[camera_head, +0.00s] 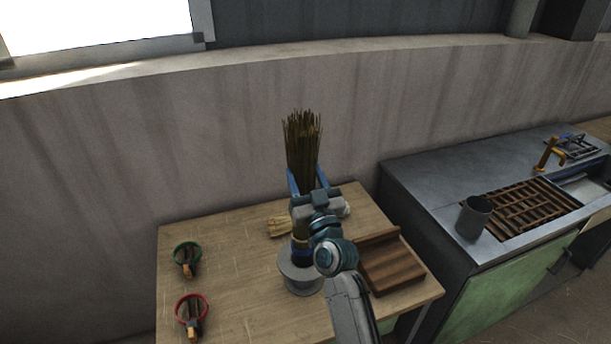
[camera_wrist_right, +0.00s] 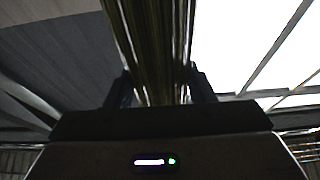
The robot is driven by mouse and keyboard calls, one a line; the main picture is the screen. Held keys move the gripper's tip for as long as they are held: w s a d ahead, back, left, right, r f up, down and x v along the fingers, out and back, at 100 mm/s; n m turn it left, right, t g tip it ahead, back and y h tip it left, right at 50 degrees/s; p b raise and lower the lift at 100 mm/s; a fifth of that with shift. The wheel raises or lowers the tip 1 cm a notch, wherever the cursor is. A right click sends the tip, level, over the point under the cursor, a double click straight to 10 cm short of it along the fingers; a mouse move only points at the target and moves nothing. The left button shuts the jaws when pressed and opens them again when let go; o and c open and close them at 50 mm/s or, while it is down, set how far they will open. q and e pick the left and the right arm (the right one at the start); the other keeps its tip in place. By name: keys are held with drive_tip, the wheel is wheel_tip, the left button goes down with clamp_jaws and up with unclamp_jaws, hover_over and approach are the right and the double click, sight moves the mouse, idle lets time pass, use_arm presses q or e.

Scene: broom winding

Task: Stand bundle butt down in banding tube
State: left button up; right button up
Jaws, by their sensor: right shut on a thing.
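The bundle (camera_head: 303,145) of thin green-brown twigs stands roughly upright, its bushy tips up. My right gripper (camera_head: 306,184) is shut on it, with a blue finger on either side. In the right wrist view the twigs (camera_wrist_right: 155,45) run between the two dark fingers. My gripper and wrist hide the bundle's lower part. Below them is a grey round-based holder (camera_head: 301,281) on the table, with a dark and yellowish piece above its base. I cannot tell whether the butt is inside anything. A dark grey cup-like tube (camera_head: 474,217) stands on the right bench. My left gripper is not in view.
The wooden table (camera_head: 225,290) holds a green ring-shaped item (camera_head: 187,248), a red one (camera_head: 191,303), a pale bundle (camera_head: 279,226) and a brown wooden tray (camera_head: 390,266). A bench with a brown grate (camera_head: 525,208) stands right. The wall rises behind. The table's left-middle is clear.

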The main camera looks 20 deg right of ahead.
wheel_tip(320, 180, down, 3)
drive_tip(key=shift+d+r+b, duration=0.15)
drive_tip(key=shift+r+b, duration=0.05)
drive_tip(key=shift+b, duration=0.75)
wheel_tip(320, 180, down, 3)
drive_tip(key=b, duration=0.3)
wheel_tip(320, 180, down, 3)
drive_tip(key=b, duration=0.3)
drive_tip(key=shift+f+b, duration=0.2)
drive_tip(key=shift+b, duration=0.2)
drive_tip(key=shift+f+b, duration=0.95)
drive_tip(key=o, duration=0.9)
